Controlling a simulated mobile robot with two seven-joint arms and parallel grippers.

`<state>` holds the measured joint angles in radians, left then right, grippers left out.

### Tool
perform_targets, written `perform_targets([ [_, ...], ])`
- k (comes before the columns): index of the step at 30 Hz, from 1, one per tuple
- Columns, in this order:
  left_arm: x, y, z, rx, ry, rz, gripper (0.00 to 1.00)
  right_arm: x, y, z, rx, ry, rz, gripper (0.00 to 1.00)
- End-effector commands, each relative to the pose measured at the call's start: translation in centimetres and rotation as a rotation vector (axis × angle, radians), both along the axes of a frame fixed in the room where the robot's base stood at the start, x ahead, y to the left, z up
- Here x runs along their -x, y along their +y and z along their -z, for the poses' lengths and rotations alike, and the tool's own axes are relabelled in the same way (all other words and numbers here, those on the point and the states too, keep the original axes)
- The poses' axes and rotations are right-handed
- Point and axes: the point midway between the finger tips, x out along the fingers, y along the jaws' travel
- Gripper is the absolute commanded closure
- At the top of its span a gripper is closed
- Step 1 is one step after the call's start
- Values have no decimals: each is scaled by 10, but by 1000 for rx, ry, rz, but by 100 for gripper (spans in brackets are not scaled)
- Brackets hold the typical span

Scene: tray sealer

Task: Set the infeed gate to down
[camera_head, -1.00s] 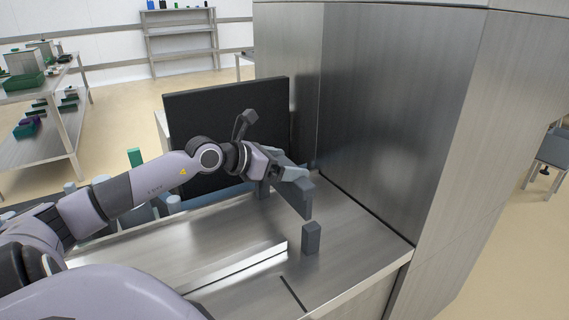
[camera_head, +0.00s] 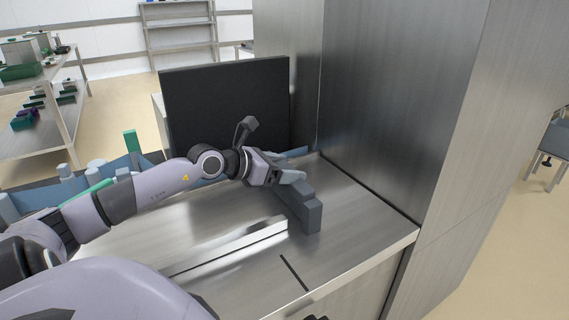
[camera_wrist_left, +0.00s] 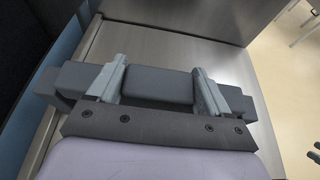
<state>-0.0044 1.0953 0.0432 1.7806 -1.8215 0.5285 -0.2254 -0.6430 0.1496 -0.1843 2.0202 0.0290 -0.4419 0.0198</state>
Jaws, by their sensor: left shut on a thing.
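The infeed gate is a dark grey bar (camera_head: 305,209) on the steel table, its near end by a short grey post (camera_head: 314,218). It appears to lie low, level with the post, though I cannot tell whether it touches the table. In the left wrist view the bar (camera_wrist_left: 160,84) runs crosswise between my fingers. My left gripper (camera_head: 289,181) is shut on the bar, and its two light grey fingers (camera_wrist_left: 161,80) show on either side of the bar's middle. The arm and hand hide the bar's far end in the head view.
A tall steel housing (camera_head: 385,110) stands right of the table. A black panel (camera_head: 225,105) stands behind my left arm. A low steel rail (camera_head: 230,247) runs along the table (camera_head: 345,215). Shelving with bins (camera_head: 60,110) stands far left.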

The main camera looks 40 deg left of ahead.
Motion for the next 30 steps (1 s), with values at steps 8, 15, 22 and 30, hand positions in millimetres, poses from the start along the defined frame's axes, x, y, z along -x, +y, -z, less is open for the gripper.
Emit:
perform_targets([
  [8,1,0,7,-2,12,1,76,-3,-1,-5,1,-12,-2,31],
  [15,1,0,7,-2,13,1,0,-4,-2,-5,2,-14,0,31],
  [22,3,0,6,-2,13,1,0,-3,-3,-3,2,-10,2,31],
  [30,18,5,1,-2,15,-1,0,-3,-2,-2,-2,-6,8,31],
])
